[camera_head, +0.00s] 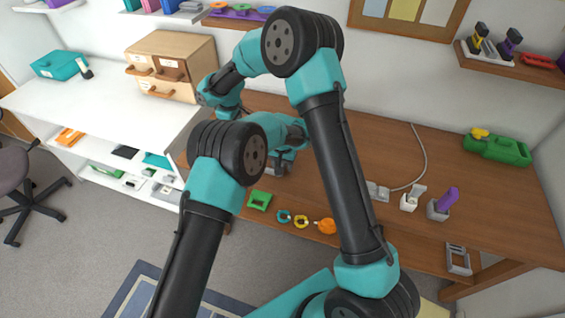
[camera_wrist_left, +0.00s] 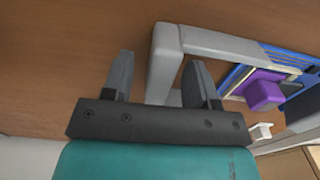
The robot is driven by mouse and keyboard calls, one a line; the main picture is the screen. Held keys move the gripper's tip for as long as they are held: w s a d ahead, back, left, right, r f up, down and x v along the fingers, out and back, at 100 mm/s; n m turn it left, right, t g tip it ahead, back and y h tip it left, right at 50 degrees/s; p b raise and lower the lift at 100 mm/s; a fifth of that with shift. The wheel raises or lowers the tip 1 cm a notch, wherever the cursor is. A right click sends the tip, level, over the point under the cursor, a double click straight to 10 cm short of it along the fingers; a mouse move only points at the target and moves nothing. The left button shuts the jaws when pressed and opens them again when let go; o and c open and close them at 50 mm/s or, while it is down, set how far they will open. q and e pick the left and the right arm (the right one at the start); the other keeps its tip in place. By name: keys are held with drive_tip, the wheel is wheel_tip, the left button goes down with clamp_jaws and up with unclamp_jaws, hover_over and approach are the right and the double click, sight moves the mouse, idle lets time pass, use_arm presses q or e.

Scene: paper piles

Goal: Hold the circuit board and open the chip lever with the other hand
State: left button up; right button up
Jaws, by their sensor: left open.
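A blue circuit board (camera_wrist_left: 302,60) shows at the right edge of the left wrist view, partly cut off. A purple block (camera_wrist_left: 264,91) sits on it, inside a pale frame. A grey angular bracket (camera_wrist_left: 205,42) borders the board and reaches in between my fingers. My left gripper (camera_wrist_left: 158,60) is open, with its fingers apart on either side of one bracket leg; I cannot tell whether they touch it. In the head view my left gripper (camera_head: 278,168) is low over the table's left part, and my arms hide the board. My right gripper is hidden; its wrist shows at upper left.
On the brown table (camera_head: 400,150) are a green block (camera_head: 259,200), small rings, an orange piece (camera_head: 326,226), a purple-topped holder (camera_head: 438,212) and a green case (camera_head: 497,149). A white counter (camera_head: 80,95) with wooden drawers (camera_head: 170,62) stands left. The table's right middle is fairly clear.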

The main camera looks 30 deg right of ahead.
use_arm(q)
clamp_jaws()
idle(0.3)
idle(0.9)
